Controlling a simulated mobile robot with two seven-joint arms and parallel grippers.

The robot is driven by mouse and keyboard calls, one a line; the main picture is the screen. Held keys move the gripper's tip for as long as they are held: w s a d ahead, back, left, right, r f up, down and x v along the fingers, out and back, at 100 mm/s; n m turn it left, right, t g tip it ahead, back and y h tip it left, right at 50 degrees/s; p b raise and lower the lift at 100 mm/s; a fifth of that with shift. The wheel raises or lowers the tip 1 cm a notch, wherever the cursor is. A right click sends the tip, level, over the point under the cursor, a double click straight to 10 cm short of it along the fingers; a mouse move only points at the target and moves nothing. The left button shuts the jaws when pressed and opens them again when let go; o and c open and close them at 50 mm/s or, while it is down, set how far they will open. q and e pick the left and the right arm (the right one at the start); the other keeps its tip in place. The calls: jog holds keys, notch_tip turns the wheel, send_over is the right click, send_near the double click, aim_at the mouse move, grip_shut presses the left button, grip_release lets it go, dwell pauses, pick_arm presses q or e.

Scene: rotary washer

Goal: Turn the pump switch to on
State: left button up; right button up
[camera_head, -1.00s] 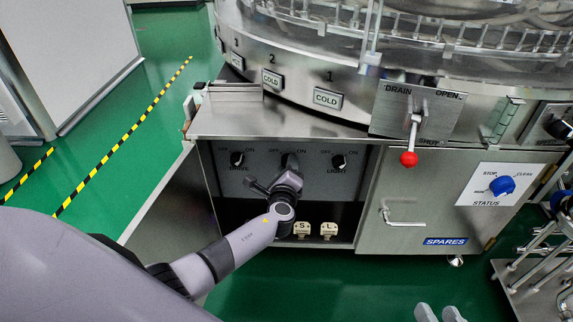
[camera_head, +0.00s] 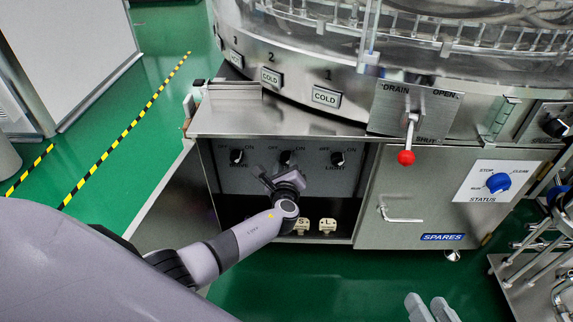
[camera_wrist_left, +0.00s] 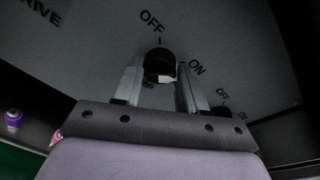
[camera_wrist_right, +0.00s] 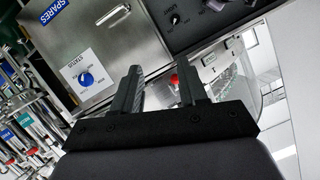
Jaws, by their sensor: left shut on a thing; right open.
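The pump switch is the black middle knob (camera_head: 287,157) on the grey panel under the steel machine's ledge. In the left wrist view the knob (camera_wrist_left: 160,62) sits between my left fingers, below the word OFF, with ON to its lower right. A white mark shows on its lower edge. The label below it is partly hidden. My left gripper (camera_wrist_left: 160,72) is shut on the knob; in the head view (camera_head: 278,174) it reaches up to it from below. My right gripper (camera_wrist_right: 160,85) is open and empty, low in front of the machine (camera_head: 430,304).
Drive knob (camera_head: 236,157) and light knob (camera_head: 338,158) flank the pump switch closely. Labelled small blocks (camera_head: 327,225) stand on the shelf below. An open door (camera_head: 165,205) stands left; a red-tipped drain lever (camera_head: 406,157) and blue status knob (camera_head: 498,183) are right.

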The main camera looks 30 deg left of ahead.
pick_arm(q)
jog(key=shift+s+f, duration=0.1)
jog(key=shift+f, duration=0.1)
jog(key=o, duration=1)
jog(key=shift+o, duration=0.2)
jog(key=shift+r, duration=0.1)
pick_arm(e)
jog(key=shift+s+f, duration=0.1)
jog(key=shift+f, duration=0.05)
pick_arm(q)
jog(key=shift+s+d+r+p, duration=0.25)
jog(key=shift+s+p, duration=0.15)
jog(key=shift+s, duration=0.1)
jog(key=p+v, duration=0.2)
jog(key=v, duration=0.4)
jog(key=shift+f, duration=0.15)
pick_arm(e)
jog(key=shift+s+d+r+h, duration=0.15)
jog(key=shift+d+h, duration=0.3)
jog(key=shift+d, duration=0.2)
jog(key=shift+s+d+r+h, duration=0.1)
jog(key=shift+s+d+h, duration=0.05)
jog(key=shift+d+h, duration=0.4)
